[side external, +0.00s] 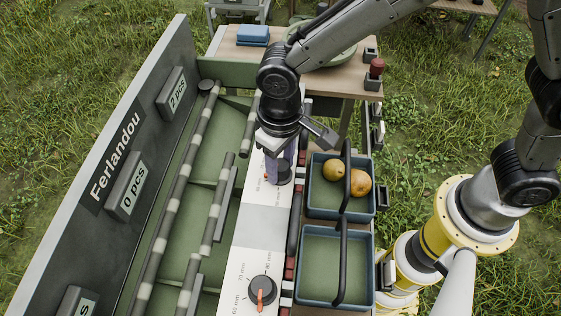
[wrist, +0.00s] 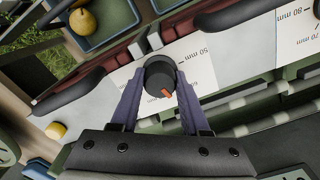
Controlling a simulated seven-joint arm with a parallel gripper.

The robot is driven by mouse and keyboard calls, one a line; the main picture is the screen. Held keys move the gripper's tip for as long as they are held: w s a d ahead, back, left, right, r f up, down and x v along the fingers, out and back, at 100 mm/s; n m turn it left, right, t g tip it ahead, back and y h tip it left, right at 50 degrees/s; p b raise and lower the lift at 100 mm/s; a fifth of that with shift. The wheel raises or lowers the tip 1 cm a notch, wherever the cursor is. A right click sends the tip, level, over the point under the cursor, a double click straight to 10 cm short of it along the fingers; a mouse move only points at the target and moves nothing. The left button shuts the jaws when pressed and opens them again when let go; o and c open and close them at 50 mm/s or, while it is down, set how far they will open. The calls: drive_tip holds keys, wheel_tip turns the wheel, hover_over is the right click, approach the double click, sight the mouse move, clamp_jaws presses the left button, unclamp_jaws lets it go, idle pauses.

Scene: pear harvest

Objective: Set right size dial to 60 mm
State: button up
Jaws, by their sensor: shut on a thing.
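The far size dial, a black round knob with an orange pointer, sits in the wrist view (wrist: 158,72) between my gripper's two purple-grey fingers (wrist: 160,82). The fingers are shut on its sides. Its pointer aims to the lower right in that view. A "50 mm" label lies to its right, and a second label is partly hidden by a finger. In the side view my gripper (side external: 279,160) points down onto this dial and largely covers it. The near size dial (side external: 261,291) stands free on the white panel, among 60, 70 and 80 mm labels.
Two blue crates stand right of the panel: the far crate (side external: 325,211) holds yellow pears (side external: 334,170), the near crate (side external: 316,232) is empty. Dark crate handles rise close to the panel. Left are the green sorting channel and a grey "Ferlandou" wall (side external: 75,235) with counters.

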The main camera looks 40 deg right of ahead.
sight(281, 164)
clamp_jaws()
drive_tip(key=shift+r+n, duration=0.1)
drive_tip(key=shift+n, duration=1.5)
drive_tip(key=o, duration=1)
unclamp_jaws()
wheel_tip(281, 164, up, 14)
drive_tip(key=shift+f, duration=0.1)
